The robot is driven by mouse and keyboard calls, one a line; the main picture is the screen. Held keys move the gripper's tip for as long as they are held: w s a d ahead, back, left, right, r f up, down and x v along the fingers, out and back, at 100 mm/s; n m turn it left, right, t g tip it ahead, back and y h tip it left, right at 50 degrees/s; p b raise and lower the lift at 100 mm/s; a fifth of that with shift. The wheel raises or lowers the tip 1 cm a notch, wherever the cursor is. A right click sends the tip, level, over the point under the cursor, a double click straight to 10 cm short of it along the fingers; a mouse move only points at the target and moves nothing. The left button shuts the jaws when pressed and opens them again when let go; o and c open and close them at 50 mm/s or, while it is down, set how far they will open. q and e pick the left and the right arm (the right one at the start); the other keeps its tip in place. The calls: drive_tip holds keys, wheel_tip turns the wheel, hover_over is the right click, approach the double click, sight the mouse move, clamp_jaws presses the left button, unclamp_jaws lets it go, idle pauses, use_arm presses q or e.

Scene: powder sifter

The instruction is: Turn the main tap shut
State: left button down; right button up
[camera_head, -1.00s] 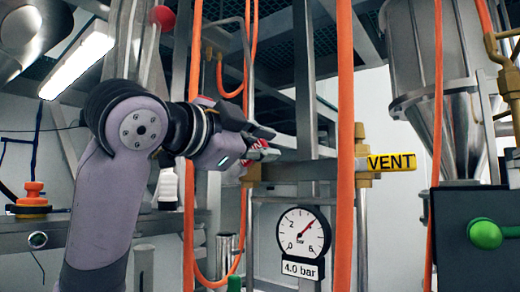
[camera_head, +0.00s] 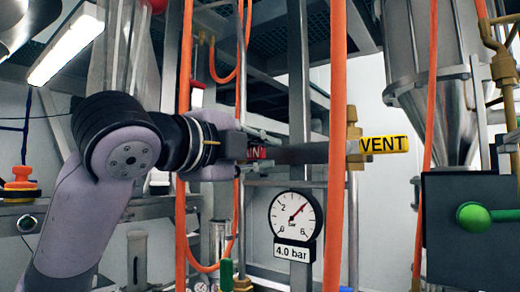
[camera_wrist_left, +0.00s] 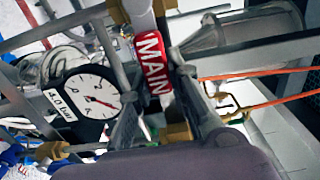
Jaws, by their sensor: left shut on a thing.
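The main tap's red handle with white MAIN lettering (camera_wrist_left: 154,66) is large in the left wrist view, between my left fingers. In the head view only the end of the red handle (camera_head: 258,153) shows, partly hidden by my left gripper (camera_head: 246,147). That gripper is shut on the handle, its fingers lying along both sides. The brass valve body behind is mostly hidden. A round pressure gauge (camera_head: 296,220), labelled 4.0 bar, stands below right of the gripper, its red needle pointing up and right. My right gripper is not in view.
Orange hoses (camera_head: 338,120) hang near the gripper. A dark box with a green knob (camera_head: 474,216) and a steel hopper (camera_head: 440,80) stand at the right. An orange knob (camera_head: 20,183) is at the left.

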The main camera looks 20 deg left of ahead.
use_arm(q)
drive_tip(key=shift+d+f, duration=0.1)
drive_tip(key=shift+f, duration=0.1)
drive_tip(key=c, duration=1.9)
unclamp_jaws()
drive_tip(key=o, duration=0.4)
drive_tip(key=shift+r, duration=0.1)
drive_tip(key=v, duration=1.2)
